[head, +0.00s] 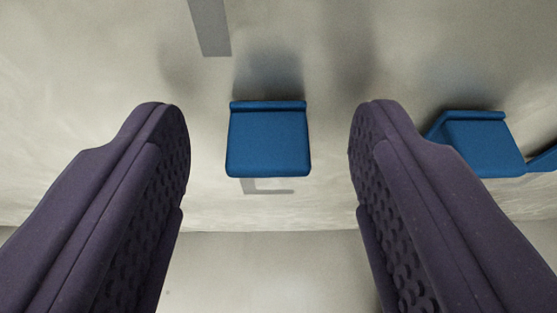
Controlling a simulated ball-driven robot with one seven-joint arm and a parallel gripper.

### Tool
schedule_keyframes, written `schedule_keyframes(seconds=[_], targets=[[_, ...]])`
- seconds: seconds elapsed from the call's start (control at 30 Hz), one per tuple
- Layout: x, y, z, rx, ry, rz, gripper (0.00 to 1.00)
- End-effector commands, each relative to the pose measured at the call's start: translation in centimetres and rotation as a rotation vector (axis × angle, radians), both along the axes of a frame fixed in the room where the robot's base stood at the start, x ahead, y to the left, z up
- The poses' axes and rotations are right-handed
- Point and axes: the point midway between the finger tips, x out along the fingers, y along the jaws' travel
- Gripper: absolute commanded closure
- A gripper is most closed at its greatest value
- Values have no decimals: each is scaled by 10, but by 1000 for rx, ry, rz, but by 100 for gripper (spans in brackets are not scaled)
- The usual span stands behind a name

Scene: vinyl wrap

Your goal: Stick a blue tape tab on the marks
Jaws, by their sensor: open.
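A blue tape tab (268,140) shows in the middle of the head view, between the two fingers of my gripper (268,135) and apart from both of them. It has a thin raised lip along its top edge. My gripper is open and holds nothing. A grey mark (209,27) shows as a strip at the top, left of the tab. Another grey mark (268,188) shows just below the tab, and part of it is hidden behind the tab.
A second blue tab (480,145) is right of my right finger, with part of another blue tab (545,159) at the right edge. The pale surface (90,100) around them is otherwise bare. An edge runs across below the middle tab.

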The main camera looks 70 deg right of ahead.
Motion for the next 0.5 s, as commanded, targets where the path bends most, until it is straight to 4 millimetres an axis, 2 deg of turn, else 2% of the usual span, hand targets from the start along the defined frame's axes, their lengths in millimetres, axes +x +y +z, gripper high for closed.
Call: schedule_keyframes(seconds=[0.2, 0.43, 0.5], targets=[[1, 0, 0, 0, 0, 1, 44], [1, 0, 0, 0, 0, 1, 96], [1, 0, 0, 0, 0, 1, 100]])
